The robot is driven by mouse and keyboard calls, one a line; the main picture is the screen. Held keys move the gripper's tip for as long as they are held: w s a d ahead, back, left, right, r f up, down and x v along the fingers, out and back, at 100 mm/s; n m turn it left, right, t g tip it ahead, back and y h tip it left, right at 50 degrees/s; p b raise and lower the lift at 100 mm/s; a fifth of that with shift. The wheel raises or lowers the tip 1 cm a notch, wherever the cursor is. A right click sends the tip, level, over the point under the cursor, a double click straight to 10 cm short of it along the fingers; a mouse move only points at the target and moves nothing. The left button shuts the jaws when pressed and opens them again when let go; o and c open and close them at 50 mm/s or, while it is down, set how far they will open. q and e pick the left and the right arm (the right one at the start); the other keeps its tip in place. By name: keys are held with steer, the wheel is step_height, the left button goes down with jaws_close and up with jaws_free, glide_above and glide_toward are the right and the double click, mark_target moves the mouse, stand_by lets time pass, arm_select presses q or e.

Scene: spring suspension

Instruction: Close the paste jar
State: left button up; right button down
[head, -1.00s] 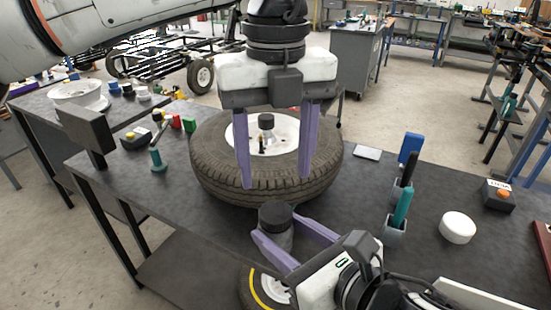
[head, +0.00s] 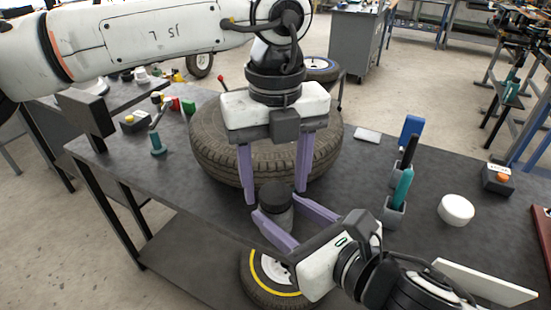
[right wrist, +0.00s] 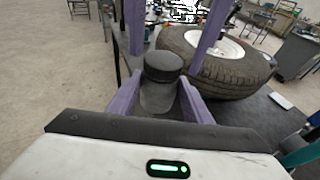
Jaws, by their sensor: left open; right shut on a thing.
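The paste jar (head: 279,222) is a grey cylinder with a black lid (head: 275,196) resting on its top; whether the lid is tight I cannot tell. My right gripper (head: 276,222) is shut on the jar's body and holds it upright near the bench's front edge. In the right wrist view the jar (right wrist: 157,99) stands between the fingers, under its lid (right wrist: 163,67). My left gripper (head: 276,198) is open and points down, its purple fingers on either side of the lid in the head view. They look apart from the lid.
A large tyre (head: 215,145) lies on the dark bench (head: 345,215) behind the grippers. A holder (head: 394,212) with teal and black tools, a white round piece (head: 456,209) and a button box (head: 497,179) are at the right. A yellow-striped wheel (head: 262,286) is below the front edge.

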arm_select(q)
steer(key=shift+f, duration=0.4)
steer(key=shift+c, duration=0.3)
